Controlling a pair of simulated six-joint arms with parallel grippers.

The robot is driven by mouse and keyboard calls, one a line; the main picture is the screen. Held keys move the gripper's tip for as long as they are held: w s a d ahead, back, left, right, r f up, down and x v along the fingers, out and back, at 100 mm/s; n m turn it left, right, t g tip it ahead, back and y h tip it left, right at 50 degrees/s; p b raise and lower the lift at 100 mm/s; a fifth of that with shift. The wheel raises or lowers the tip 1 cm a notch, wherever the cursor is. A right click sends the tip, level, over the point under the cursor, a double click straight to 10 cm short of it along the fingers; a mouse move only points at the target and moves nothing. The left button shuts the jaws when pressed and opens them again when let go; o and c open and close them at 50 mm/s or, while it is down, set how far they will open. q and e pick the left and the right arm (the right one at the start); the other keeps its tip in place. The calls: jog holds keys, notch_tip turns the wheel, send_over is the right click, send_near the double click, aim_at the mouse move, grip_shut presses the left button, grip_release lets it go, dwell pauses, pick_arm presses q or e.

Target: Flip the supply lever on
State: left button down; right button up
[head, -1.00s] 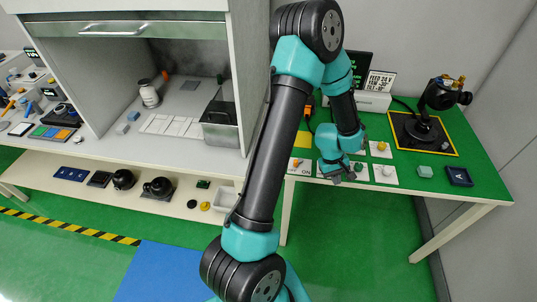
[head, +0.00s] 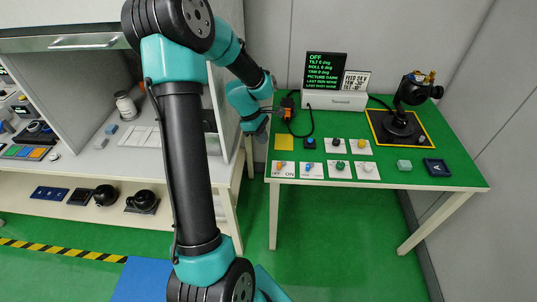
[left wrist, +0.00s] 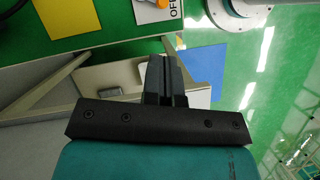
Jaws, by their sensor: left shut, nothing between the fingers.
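The supply lever is a small orange handle (head: 280,165) on a white plate (head: 289,174) marked OFF and ON, at the front left corner of the green table. The handle sits towards the OFF side. In the left wrist view, the orange handle (left wrist: 163,3) and part of its plate (left wrist: 148,14) show at the top edge. My left gripper (head: 262,135) is shut and empty, beyond the table's left edge and behind the lever. Its closed fingers also show in the left wrist view (left wrist: 166,62), apart from the lever. My right gripper is out of view.
Plates with several knobs (head: 338,168) stand right of the lever. A display (head: 325,68) reading OFF stands behind, with a gimbal camera (head: 405,115) to its right. A yellow square (head: 284,142) lies near my gripper. A white bench stands at left.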

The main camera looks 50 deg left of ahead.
pick_arm(q)
jog(key=x, duration=1)
dwell(0.4)
